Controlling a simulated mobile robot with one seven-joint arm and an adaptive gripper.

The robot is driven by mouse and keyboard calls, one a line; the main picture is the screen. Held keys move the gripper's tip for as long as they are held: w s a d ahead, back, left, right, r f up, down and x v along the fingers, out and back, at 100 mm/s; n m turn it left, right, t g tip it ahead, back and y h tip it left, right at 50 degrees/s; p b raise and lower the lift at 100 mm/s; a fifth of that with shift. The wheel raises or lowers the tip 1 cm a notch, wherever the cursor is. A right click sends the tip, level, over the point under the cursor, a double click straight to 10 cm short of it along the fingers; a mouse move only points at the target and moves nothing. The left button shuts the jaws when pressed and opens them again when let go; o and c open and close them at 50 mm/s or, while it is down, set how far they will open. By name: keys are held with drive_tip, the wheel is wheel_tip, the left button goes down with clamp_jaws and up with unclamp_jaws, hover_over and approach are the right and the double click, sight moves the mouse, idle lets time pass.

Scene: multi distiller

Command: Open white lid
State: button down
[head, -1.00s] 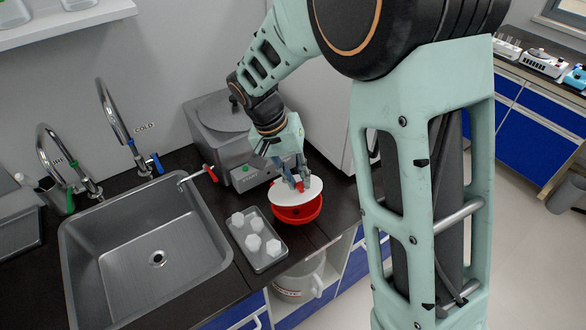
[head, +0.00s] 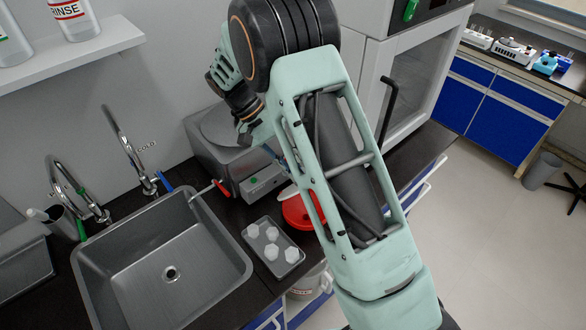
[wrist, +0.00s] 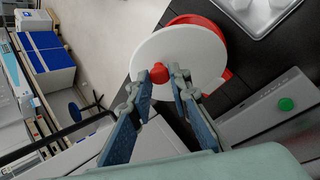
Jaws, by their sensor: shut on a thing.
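The white lid (wrist: 190,48) is a round disc with a red knob (wrist: 158,73) on top. My gripper (wrist: 161,75) is shut on the knob, one finger on each side. The red bowl (wrist: 226,76) shows past the lid's edge on the upper and right sides in the wrist view, so the lid is not centred over it there. I cannot tell how far apart they are. In the head view the red bowl (head: 298,212) sits on the dark counter, partly hidden by my arm, with a sliver of the white lid (head: 287,191) above it. My fingers are hidden there.
A metal tray (head: 285,268) with several white pieces lies left of the bowl. The sink (head: 165,270) is farther left. A grey device (head: 215,140) with a red-handled tap stands behind. A white cabinet with a black handle (head: 388,105) stands right of it.

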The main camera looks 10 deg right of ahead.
drive_tip(key=shift+w+a+r+n+g+h, duration=0.1)
drive_tip(key=shift+w+a+g+h, duration=0.3)
drive_tip(key=shift+w+g, duration=0.15)
drive_tip(key=shift+w+a+r+n+g+h, duration=0.1)
drive_tip(key=shift+w+a+g+h, duration=0.35)
drive_tip(key=shift+w, duration=0.25)
drive_tip(key=shift+w+a+n+g+h, duration=0.1)
drive_tip(key=shift+w+a+g+h, duration=0.3)
drive_tip(key=shift+w+g, duration=0.15)
drive_tip(key=shift+w, duration=0.15)
drive_tip(key=c, duration=1.8)
unclamp_jaws()
drive_tip(key=shift+o, duration=0.2)
drive_tip(key=shift+r, duration=0.15)
